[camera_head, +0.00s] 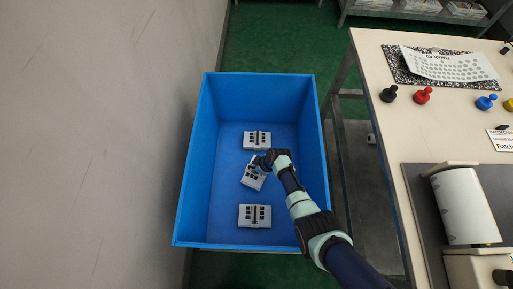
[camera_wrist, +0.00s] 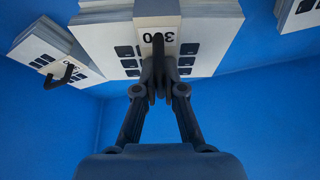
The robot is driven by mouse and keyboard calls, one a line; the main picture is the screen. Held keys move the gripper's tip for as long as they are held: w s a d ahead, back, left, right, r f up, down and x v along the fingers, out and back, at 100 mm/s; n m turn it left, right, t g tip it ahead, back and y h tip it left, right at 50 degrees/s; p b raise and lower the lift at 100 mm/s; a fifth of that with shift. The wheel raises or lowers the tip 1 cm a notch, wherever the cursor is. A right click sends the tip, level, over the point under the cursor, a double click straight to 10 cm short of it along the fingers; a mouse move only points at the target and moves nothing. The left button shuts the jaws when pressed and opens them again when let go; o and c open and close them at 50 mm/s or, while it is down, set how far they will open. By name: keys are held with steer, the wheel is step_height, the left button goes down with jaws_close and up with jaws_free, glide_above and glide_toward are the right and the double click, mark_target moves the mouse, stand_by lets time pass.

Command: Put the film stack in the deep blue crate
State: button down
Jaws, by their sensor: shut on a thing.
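The deep blue crate (camera_head: 196,165) stands open beside the wall. My gripper (camera_head: 263,163) reaches down inside it. The gripper is shut on the dark handle of a film stack (camera_head: 251,180), a pale block with black keypad squares. In the wrist view the fingers (camera_wrist: 160,78) meet at the handle in the middle of this stack (camera_wrist: 207,52), over printed digits. The stack is turned at an angle, between two other stacks. I cannot tell whether it touches the crate floor.
Two similar stacks lie in the crate, one at the far side (camera_head: 257,139) and one at the near side (camera_head: 254,216). Crate floor is clear on the left.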

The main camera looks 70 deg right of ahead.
step_height(320, 180, down, 4)
steer(key=b, duration=0.2)
steer(key=shift+f+b, duration=0.1)
steer(key=shift+b, duration=0.2)
steer(key=c, duration=1.3)
jaws_free()
steer(key=p+v, duration=0.9)
steer(key=v, duration=0.3)
steer(key=shift+w, duration=0.1)
